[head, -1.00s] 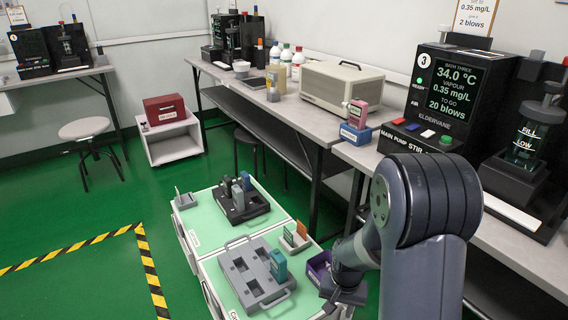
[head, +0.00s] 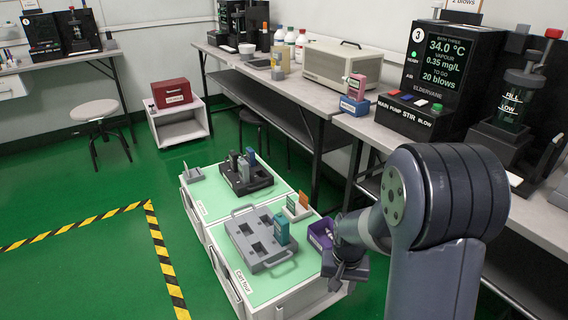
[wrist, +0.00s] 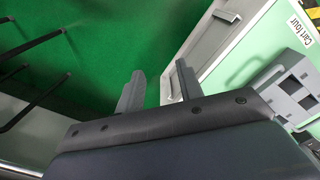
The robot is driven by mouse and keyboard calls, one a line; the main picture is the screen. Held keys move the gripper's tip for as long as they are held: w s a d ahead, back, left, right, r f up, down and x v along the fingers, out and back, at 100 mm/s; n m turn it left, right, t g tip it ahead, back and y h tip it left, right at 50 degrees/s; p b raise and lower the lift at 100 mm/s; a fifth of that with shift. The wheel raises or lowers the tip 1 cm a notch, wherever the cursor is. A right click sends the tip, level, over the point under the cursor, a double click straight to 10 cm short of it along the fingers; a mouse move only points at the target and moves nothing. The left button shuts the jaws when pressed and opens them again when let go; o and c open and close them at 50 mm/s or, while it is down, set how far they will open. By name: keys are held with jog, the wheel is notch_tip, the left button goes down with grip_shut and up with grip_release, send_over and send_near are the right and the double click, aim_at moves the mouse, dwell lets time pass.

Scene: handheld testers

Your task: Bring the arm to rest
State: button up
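My arm (head: 440,200) stands at the right of the head view, bent over at a large dark joint. My gripper (head: 345,272) hangs at the front right edge of the cart marked "Cart four" (head: 262,283), beside a purple tray (head: 320,234). In the wrist view my gripper (wrist: 160,88) has its two grey fingers apart with nothing between them. Green floor and the cart's side show past the fingers. From the head view alone the fingers are hard to make out.
On the cart lie a grey case (head: 258,238) with a teal tester (head: 281,229) and a dark case (head: 244,178) with several testers. A bench (head: 385,132) with a bath unit (head: 450,70) runs along the right. Green floor (head: 90,220) is free at the left.

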jog(key=w+r+n+p, duration=0.1)
jog(key=w+r+p, duration=0.1)
jog(key=r+p, duration=0.4)
jog(key=w+r+n+p, duration=0.1)
jog(key=w+r+p, duration=0.2)
jog(key=r+p, duration=0.3)
notch_tip(320, 180, up, 4)
jog(key=shift+w+d+r+p, duration=0.15)
jog(key=shift+w+d+p, duration=0.2)
jog(key=shift+d, duration=0.1)
dwell(0.4)
